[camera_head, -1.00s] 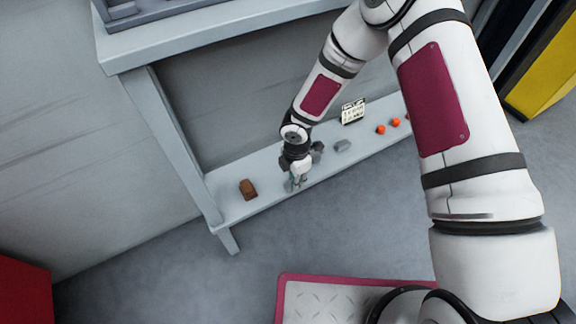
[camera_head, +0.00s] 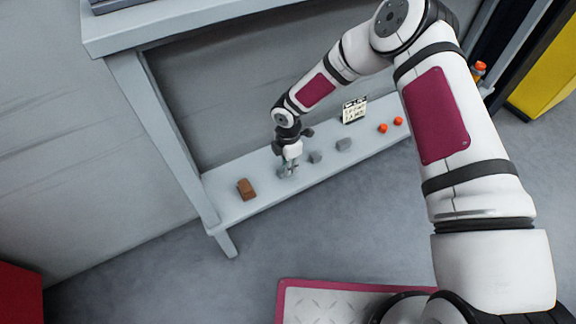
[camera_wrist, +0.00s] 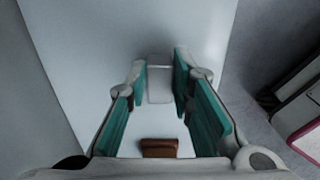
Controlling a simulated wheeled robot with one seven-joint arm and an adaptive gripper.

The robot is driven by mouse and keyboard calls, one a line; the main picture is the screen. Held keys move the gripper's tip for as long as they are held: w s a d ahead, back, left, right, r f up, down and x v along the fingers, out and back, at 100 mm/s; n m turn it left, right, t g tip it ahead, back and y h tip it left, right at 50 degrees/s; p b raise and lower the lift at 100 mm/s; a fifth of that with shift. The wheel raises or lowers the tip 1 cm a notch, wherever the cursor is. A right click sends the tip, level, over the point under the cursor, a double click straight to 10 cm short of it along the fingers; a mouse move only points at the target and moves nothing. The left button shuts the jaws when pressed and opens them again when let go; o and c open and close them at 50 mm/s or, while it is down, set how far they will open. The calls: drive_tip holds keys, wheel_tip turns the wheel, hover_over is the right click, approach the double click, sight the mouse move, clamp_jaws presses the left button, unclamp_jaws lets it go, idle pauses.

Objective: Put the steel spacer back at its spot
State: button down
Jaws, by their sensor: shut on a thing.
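My gripper (camera_head: 288,170) is low over the grey shelf, between a brown block and a small grey block. In the wrist view its teal-padded fingers (camera_wrist: 159,78) are shut on a pale grey block, the steel spacer (camera_wrist: 159,88). In the head view the spacer is mostly hidden by the fingers. I cannot tell whether it touches the shelf.
The brown block (camera_head: 246,189) lies on the shelf (camera_head: 222,208) to the left. Two grey blocks (camera_head: 315,157) (camera_head: 344,144), a small sign (camera_head: 354,110) and two orange pieces (camera_head: 383,128) are to the right. A table leg (camera_head: 165,135) stands at the left end.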

drive_tip(key=shift+f, duration=0.1)
drive_tip(key=c, duration=1.4)
unclamp_jaws()
wheel_tip(320, 180, up, 8)
drive_tip(key=p, duration=0.3)
drive_tip(key=shift+f, duration=0.1)
